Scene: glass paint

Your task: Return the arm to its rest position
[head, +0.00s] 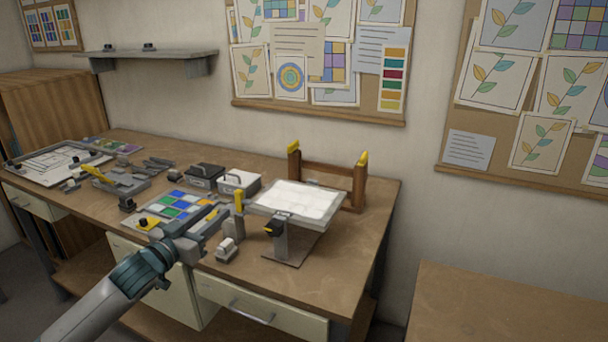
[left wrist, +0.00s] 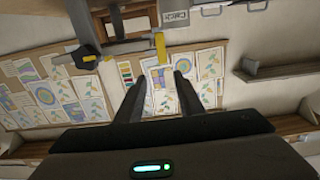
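My left arm (head: 105,302) reaches in from the lower left of the head view, over the front edge of the workbench. Its gripper (head: 212,222) is above the bench front, near a yellow-topped grey post (head: 239,213). In the left wrist view the two fingers (left wrist: 159,82) stand apart with nothing held between them. A yellow upright piece (left wrist: 160,47) shows beyond the fingertips there; I cannot tell exactly how far off it is. My right gripper is in neither view.
A tilted white panel (head: 298,200) on a stand is right of the gripper, with a wooden rack (head: 328,183) behind. A coloured tile tray (head: 170,209), a white box (head: 239,181) and a small white-grey block (head: 227,249) are close by. A second bare table (head: 510,305) is at lower right.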

